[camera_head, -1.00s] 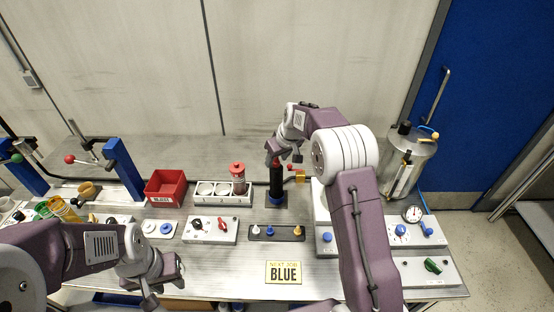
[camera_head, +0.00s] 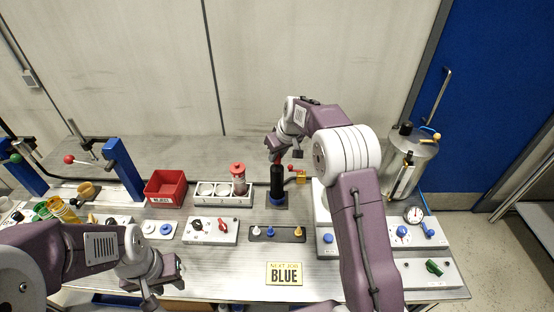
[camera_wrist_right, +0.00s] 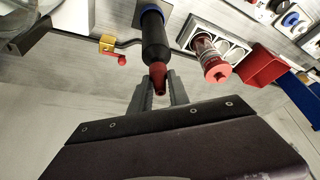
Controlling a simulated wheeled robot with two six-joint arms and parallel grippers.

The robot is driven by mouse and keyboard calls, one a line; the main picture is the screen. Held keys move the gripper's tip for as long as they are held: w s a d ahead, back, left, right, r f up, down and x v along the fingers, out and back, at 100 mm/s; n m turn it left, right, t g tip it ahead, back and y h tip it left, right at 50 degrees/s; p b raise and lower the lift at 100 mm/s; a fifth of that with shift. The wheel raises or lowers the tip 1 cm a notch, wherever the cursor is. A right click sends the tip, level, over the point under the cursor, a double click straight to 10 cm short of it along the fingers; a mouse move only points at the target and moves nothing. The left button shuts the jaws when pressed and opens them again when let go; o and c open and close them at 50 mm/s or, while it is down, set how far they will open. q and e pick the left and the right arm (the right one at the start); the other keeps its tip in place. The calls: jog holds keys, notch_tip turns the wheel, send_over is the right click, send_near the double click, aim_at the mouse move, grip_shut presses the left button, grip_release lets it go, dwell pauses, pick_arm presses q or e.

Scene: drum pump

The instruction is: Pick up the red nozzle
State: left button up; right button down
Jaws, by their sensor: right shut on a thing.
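The red nozzle (camera_wrist_right: 158,72) shows in the right wrist view, tip toward the camera, at the top end of a black cylinder (camera_wrist_right: 153,38). My right gripper (camera_wrist_right: 159,92) has its two fingers on either side of the nozzle and is shut on it. In the head view the black cylinder (camera_head: 277,181) stands upright in a blue ring, with my right gripper (camera_head: 275,156) at its top. I cannot tell whether the nozzle still touches the cylinder. My left gripper (camera_head: 166,278) hangs over the front of the bench, apart from these things; its fingers are unclear.
A clear container with a red cap (camera_head: 238,178) stands in a white rack (camera_head: 209,198) left of the cylinder. A red bin (camera_head: 165,190) is further left. A yellow valve with a red lever (camera_head: 299,176) is close on the right. A yellow BLUE card (camera_head: 284,273) lies in front.

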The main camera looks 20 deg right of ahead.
jog(key=shift+r, duration=0.9)
jog(key=w+d+r+p, duration=0.2)
jog(key=d+r, duration=0.5)
jog(key=d, duration=0.4)
jog(key=shift+w+d+r+p, duration=0.2)
jog(key=shift+w+p, duration=0.1)
jog(key=shift+p, duration=0.45)
jog(key=shift+w+d, duration=0.1)
jog(key=shift+w, duration=0.25)
jog(key=shift+f, duration=0.2)
